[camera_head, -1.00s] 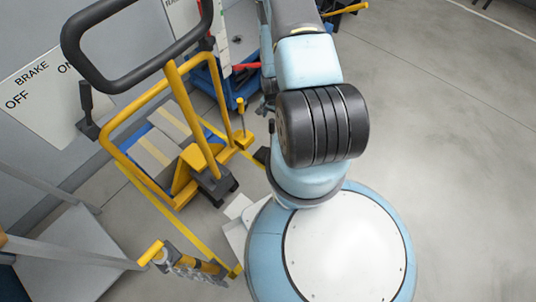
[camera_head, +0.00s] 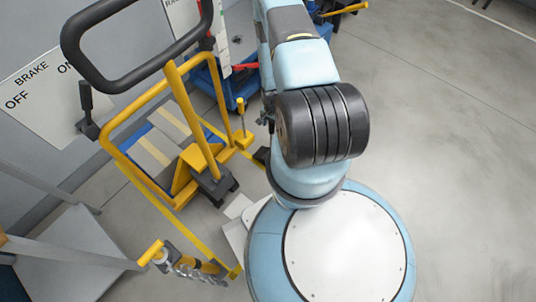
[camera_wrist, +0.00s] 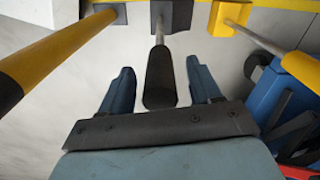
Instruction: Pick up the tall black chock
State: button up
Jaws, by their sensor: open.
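The tall black chock shows in the wrist view as a dark block on the floor with a thin metal rod and a black grip (camera_wrist: 160,82) on top. My gripper (camera_wrist: 160,66) is open, with one finger on each side of the grip. Gaps show between the grip and both fingers. In the head view, a dark piece by the yellow floor line (camera_head: 262,156) may be the chock's block; my arm hides the rest. My gripper is mostly hidden there too.
A yellow chock (camera_wrist: 228,17) with its own rod and yellow grip stands right of the black one. A thick yellow bar (camera_wrist: 62,45) crosses the wrist view's left. A yellow cart (camera_head: 172,75) stands left of my arm. Open floor (camera_head: 450,150) lies right.

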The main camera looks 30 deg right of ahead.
jog(key=shift+c, duration=0.2)
grip_shut()
dwell(0.3)
dwell(0.8)
